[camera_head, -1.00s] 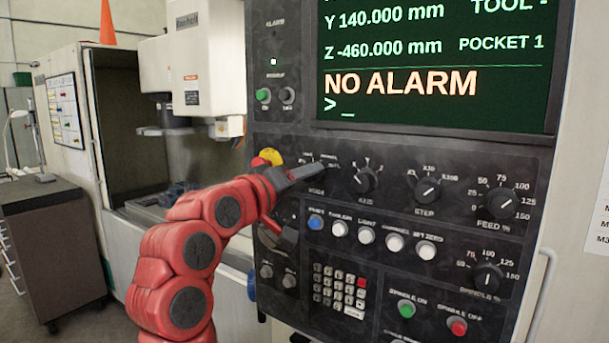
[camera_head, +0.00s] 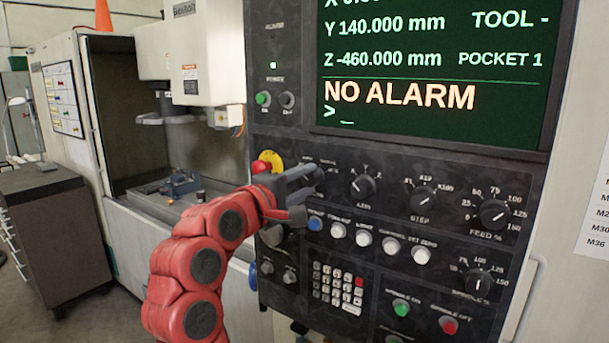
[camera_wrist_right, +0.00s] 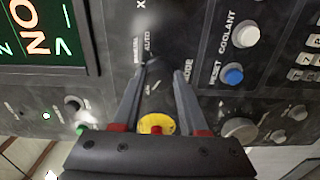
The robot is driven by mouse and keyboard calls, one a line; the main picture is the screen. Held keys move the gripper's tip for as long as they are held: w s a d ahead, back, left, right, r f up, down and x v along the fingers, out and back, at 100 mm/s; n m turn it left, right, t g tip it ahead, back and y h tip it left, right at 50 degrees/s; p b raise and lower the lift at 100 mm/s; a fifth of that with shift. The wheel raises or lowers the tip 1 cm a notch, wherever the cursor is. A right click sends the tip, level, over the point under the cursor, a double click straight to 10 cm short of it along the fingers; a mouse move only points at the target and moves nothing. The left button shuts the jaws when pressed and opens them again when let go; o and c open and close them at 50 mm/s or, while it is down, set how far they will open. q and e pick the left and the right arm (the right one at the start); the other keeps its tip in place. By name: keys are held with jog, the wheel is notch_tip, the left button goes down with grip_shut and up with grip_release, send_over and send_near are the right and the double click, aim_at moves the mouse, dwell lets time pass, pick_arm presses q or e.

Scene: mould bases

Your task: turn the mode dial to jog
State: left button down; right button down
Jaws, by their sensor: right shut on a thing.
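The mode dial is hidden behind my gripper in the head view, at the left of the control panel's (camera_head: 400,160) dial row. My right gripper (camera_head: 310,182) reaches in from the left, with its fingers at the dial's place. In the right wrist view the gripper's (camera_wrist_right: 161,68) two fingers converge on the dial, just below the printed MANUAL and AUTO labels (camera_wrist_right: 142,48). The fingers are shut on the dial, of which little shows. I cannot read where its pointer stands. My left gripper is not in view.
A yellow and red emergency stop (camera_head: 267,162) sits just left of my gripper. The axis dial (camera_head: 362,187) is to the right, and a blue reset button (camera_head: 316,223) is below. The screen (camera_head: 430,70) above reads NO ALARM.

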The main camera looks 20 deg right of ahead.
dwell(0.4)
jog(key=shift+c, duration=2.2)
grip_release()
jog(key=shift+s+a, duration=0.15)
jog(key=shift+a, duration=0.15)
jog(key=b+v, duration=0.3)
jog(key=v, duration=1.3)
jog(key=shift+s+a+b, duration=0.3)
